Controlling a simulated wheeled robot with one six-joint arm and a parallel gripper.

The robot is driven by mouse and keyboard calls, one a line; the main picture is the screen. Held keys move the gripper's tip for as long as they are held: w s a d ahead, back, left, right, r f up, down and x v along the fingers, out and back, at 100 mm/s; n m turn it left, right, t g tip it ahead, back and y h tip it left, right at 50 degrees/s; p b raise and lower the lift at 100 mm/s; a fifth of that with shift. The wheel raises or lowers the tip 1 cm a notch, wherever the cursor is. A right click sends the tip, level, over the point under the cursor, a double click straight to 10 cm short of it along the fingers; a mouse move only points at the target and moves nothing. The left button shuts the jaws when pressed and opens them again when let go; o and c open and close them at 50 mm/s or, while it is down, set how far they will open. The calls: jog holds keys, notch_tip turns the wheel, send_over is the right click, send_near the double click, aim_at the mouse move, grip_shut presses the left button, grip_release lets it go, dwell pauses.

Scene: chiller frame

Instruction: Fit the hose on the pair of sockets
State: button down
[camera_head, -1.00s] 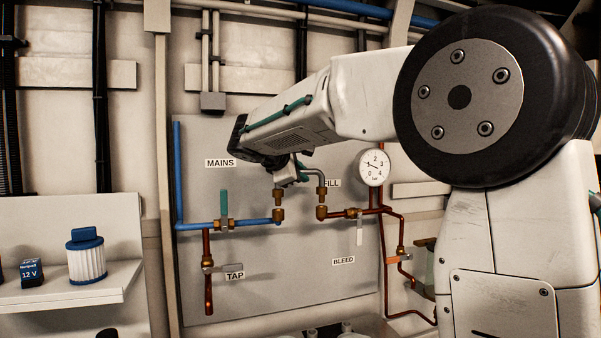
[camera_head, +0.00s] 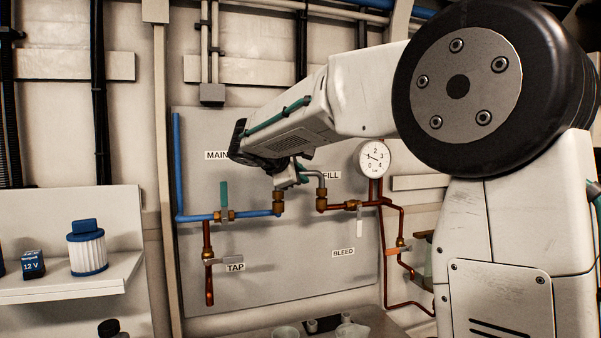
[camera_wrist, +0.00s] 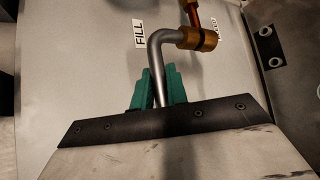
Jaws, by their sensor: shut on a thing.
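The hose (camera_head: 322,178) is a grey bent tube with brass ends. My gripper (camera_head: 290,180) is shut on it, and in the wrist view the green fingers (camera_wrist: 160,88) clasp the tube (camera_wrist: 157,60). The left socket (camera_head: 278,209) is brass at the end of the blue pipe; the right socket (camera_head: 322,206) is brass on the copper pipe. Both hose ends are upright over the sockets and appear to touch them, with no gap visible. In the wrist view one brass end (camera_wrist: 197,38) meets the copper pipe. My gripper partly hides the hose's left side.
A teal-handled valve (camera_head: 224,196) stands left of the left socket. A pressure gauge (camera_head: 373,158) and a white-handled valve (camera_head: 359,218) are at the right. A shelf (camera_head: 70,285) with a filter (camera_head: 87,250) is at the far left. The panel below the sockets is mostly clear.

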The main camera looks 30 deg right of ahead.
jog(key=shift+f, duration=0.35)
jog(key=c, duration=1.3)
grip_release()
jog(key=shift+a, duration=0.1)
jog(key=v, duration=0.7)
jog(key=shift+s+a+r, duration=0.15)
jog(key=shift+s+a, duration=0.05)
jog(key=shift+a, duration=0.05)
